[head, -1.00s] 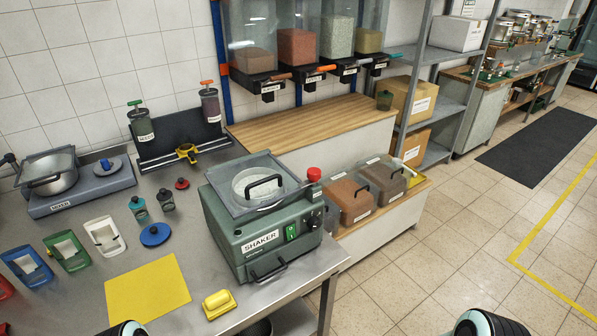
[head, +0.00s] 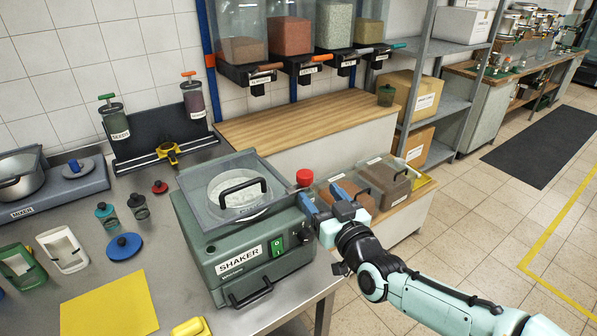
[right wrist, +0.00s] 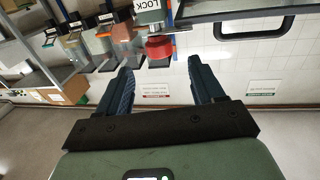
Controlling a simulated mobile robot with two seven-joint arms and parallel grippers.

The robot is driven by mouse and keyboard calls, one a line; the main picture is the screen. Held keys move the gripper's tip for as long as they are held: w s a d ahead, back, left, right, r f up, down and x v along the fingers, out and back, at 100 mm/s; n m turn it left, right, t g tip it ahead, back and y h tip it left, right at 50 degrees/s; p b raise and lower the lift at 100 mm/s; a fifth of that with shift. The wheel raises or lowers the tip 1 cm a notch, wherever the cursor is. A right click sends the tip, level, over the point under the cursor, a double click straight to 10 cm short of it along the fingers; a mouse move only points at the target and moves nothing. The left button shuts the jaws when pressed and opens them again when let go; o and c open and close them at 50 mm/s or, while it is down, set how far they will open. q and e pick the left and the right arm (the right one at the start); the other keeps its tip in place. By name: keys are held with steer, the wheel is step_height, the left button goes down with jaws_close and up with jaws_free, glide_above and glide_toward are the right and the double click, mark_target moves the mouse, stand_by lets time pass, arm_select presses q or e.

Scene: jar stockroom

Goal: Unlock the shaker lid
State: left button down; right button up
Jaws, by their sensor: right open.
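The green shaker (head: 231,266) stands near the table's front right corner. Its grey-rimmed clear lid (head: 197,204) with a black handle lies flat on top, over a pale round bowl. A red knob (head: 304,178) sits at the shaker's right rear side. It also shows in the right wrist view (right wrist: 160,47), beside a label reading LOCK (right wrist: 148,5). My right gripper (head: 322,192) is open and empty just in front of and to the right of the knob, its blue fingers pointing towards it. In the right wrist view, the knob is beyond the gap between the fingertips, apparently untouched. My left gripper is out of view.
Bins with clear lids (head: 383,187) stand on a low wooden bench close behind my right gripper. A yellow-handled block (head: 190,327) and a yellow mat (head: 108,305) lie left of the shaker. Small jars and a blue lid (head: 124,246) stand farther left.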

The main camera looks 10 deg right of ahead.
mark_target(301, 171)
steer(key=w, duration=0.3)
steer(key=w+a, duration=0.1)
steer(key=w, duration=0.3)
steer(key=w+p, duration=0.1)
steer(key=w, duration=0.2)
steer(key=shift+w+a+f, duration=0.1)
steer(key=shift+w+a, duration=0.1)
steer(key=shift+a, duration=0.2)
steer(key=c, duration=1)
